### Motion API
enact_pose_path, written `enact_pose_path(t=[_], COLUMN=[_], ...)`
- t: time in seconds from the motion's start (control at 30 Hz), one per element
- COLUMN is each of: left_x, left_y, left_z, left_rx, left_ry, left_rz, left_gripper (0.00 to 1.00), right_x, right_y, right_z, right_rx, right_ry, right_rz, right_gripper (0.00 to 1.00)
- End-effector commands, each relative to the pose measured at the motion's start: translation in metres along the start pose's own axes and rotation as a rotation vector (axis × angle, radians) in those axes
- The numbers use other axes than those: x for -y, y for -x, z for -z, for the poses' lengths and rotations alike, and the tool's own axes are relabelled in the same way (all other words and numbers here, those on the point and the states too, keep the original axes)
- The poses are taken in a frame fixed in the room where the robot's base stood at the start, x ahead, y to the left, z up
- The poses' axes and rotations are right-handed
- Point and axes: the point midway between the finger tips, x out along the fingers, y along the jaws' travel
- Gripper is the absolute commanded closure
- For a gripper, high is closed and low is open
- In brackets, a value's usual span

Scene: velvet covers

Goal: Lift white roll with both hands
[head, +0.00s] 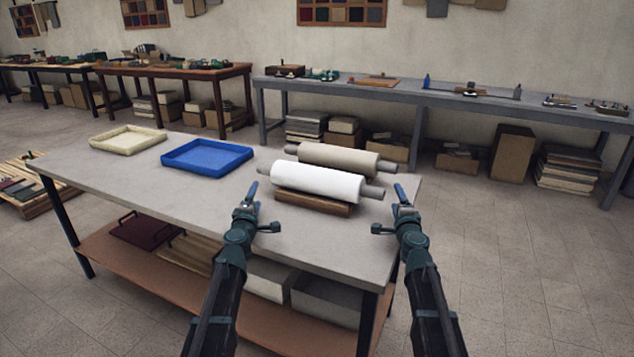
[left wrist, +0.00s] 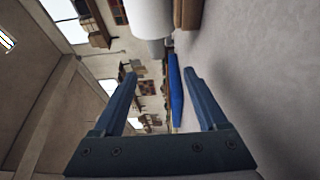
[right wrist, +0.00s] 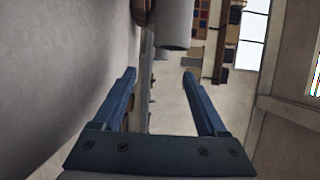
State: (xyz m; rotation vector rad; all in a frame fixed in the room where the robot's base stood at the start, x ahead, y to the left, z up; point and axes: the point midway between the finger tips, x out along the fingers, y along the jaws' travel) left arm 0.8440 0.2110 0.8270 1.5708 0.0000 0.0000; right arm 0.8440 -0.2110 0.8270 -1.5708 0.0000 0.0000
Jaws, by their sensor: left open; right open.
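A white roll (head: 318,181) with grey core ends lies on a wooden block (head: 312,208) near the right end of the grey table (head: 110,172). My left gripper (head: 252,190) is open and empty, just left of and in front of the roll's left core end. My right gripper (head: 402,193) is open and empty, right of the roll's right core end. Neither gripper appears to touch the roll. The roll shows at the top of the left wrist view (left wrist: 151,18) and of the right wrist view (right wrist: 173,24), beyond the fingers.
A beige roll (head: 338,157) lies close behind the white one. A blue tray (head: 207,164) and a cream tray (head: 128,146) stand to the left. The table's front left surface is clear. Boxes sit on the shelf below. A long grey bench (head: 390,95) stands behind.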

Motion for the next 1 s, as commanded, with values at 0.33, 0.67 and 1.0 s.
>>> enact_pose_path(t=[0.33,0.67,1.0], left_x=[0.0,0.0,0.0], left_y=[-0.072,-0.097,-0.097], left_z=[0.0,-0.013,-0.015], left_rx=[0.001,0.0,0.0], left_ry=[0.0,0.001,0.0], left_rz=[0.0,0.0,0.0], left_gripper=[0.25,0.25,0.25], right_x=[0.0,0.0,0.0], right_y=[-0.072,-0.097,-0.097], right_z=[0.0,-0.014,-0.015], right_rx=[0.0,0.001,0.0], right_ry=[0.0,0.001,0.0], right_rz=[0.0,-0.001,-0.001], right_gripper=[0.25,0.25,0.25])
